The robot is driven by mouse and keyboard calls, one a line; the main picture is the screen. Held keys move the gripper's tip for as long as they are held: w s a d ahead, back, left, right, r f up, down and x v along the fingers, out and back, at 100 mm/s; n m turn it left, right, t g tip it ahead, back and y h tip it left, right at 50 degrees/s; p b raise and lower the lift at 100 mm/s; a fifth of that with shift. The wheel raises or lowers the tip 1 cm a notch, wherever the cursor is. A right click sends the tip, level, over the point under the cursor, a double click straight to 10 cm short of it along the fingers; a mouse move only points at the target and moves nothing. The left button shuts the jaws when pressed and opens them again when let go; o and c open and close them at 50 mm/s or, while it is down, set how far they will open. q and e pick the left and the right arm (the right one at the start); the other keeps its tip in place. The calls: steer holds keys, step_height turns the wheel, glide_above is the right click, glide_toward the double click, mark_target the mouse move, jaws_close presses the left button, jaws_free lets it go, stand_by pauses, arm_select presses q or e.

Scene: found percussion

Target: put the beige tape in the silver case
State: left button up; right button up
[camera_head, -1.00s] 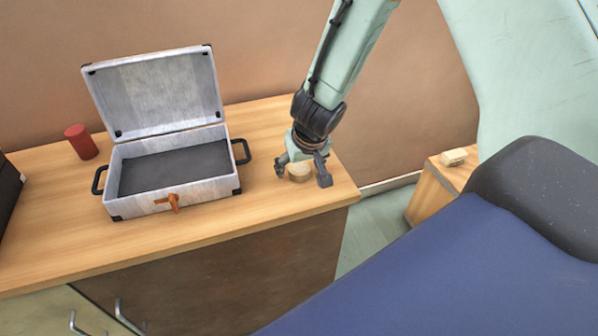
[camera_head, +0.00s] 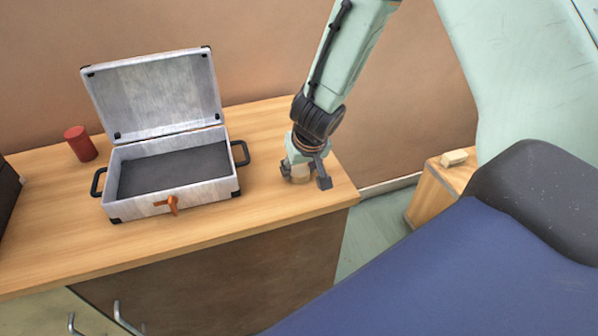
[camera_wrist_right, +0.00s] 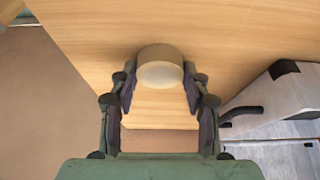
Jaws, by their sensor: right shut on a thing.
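The beige tape (camera_head: 300,175) stands on the wooden counter to the right of the case, partly hidden by my right gripper (camera_head: 305,177). In the right wrist view the tape (camera_wrist_right: 160,70) sits between the two fingers of the gripper (camera_wrist_right: 160,95), which is shut on it. The silver case (camera_head: 228,190) stands open on the counter with its lid tilted up at the back. Its dark-lined inside looks empty. Part of the case shows at the right of the wrist view (camera_wrist_right: 275,105). My left gripper is in neither view.
A red cylinder (camera_head: 80,143) stands left of the case. A dark box (camera_head: 8,185) is at the left edge. The case has black side handles and an orange-brown latch (camera_head: 172,204). A small beige block (camera_head: 454,158) lies on a separate wooden cabinet at right.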

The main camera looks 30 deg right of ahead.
mark_target(300, 172)
step_height(300, 172, up, 18)
steer(key=p, duration=1)
